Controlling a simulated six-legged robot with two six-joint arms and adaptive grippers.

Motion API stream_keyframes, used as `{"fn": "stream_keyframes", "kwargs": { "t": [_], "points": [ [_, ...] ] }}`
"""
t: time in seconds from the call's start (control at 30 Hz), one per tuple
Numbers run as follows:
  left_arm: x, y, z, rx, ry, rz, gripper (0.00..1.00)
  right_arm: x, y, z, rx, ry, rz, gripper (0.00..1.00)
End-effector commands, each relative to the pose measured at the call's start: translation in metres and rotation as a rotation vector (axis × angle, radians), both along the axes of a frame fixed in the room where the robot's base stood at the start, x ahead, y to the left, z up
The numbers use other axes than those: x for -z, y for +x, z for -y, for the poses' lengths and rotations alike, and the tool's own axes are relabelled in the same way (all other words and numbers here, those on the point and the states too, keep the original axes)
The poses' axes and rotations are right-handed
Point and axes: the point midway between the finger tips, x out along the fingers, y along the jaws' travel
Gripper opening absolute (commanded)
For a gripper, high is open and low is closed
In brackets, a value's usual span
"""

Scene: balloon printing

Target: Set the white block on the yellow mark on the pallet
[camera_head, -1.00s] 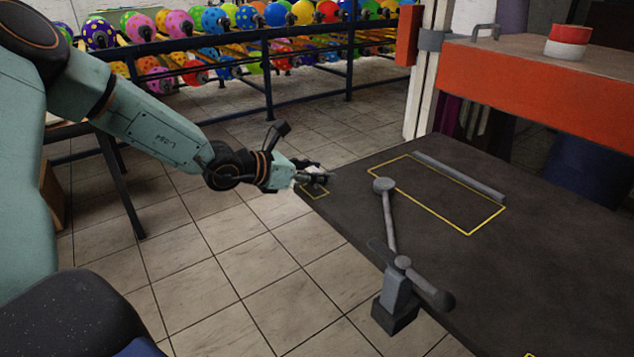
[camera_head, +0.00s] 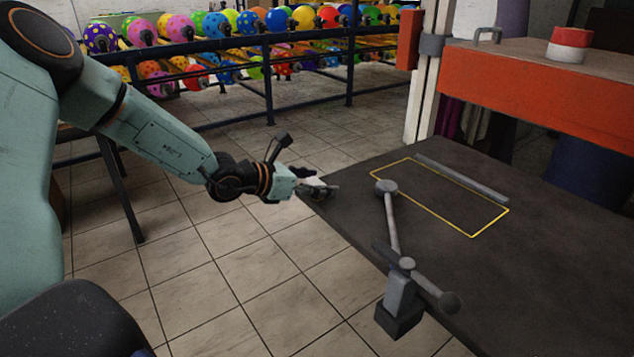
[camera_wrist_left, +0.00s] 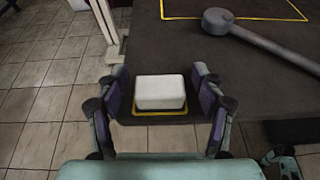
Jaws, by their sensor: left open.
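The white block (camera_wrist_left: 160,92) sits upright near the edge of the dark pallet (camera_wrist_left: 150,60) in the left wrist view. It stands within the small yellow mark (camera_wrist_left: 148,113), whose front line shows below it. My left gripper (camera_wrist_left: 161,84) is open, with one finger on each side of the block and a gap at both sides. In the head view my left gripper (camera_head: 318,186) is at the left corner of the pallet (camera_head: 340,215).
A grey lever with a round knob (camera_head: 387,187) stands on the pallet's near edge, right of my left gripper. A larger yellow rectangle (camera_head: 472,235) and a grey bar (camera_head: 462,178) lie beyond. An orange press part (camera_head: 540,95) overhangs the back right. Balloon racks stand behind.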

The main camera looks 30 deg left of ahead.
Motion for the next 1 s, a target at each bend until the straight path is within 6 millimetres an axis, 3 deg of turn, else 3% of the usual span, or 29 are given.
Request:
{"fn": "stream_keyframes", "kwargs": {
  "t": [0.27, 1.0],
  "points": [
    [-0.007, 0.000, 0.000, 0.000, 0.000, 0.000, 0.68, -0.007, 0.000, 0.000, 0.000, 0.000, 0.000, 0.40],
    [-0.033, -0.053, -0.023, -0.002, -0.004, 0.001, 0.68, -0.065, 0.000, 0.000, 0.000, 0.000, 0.000, 0.40]
  ]
}}
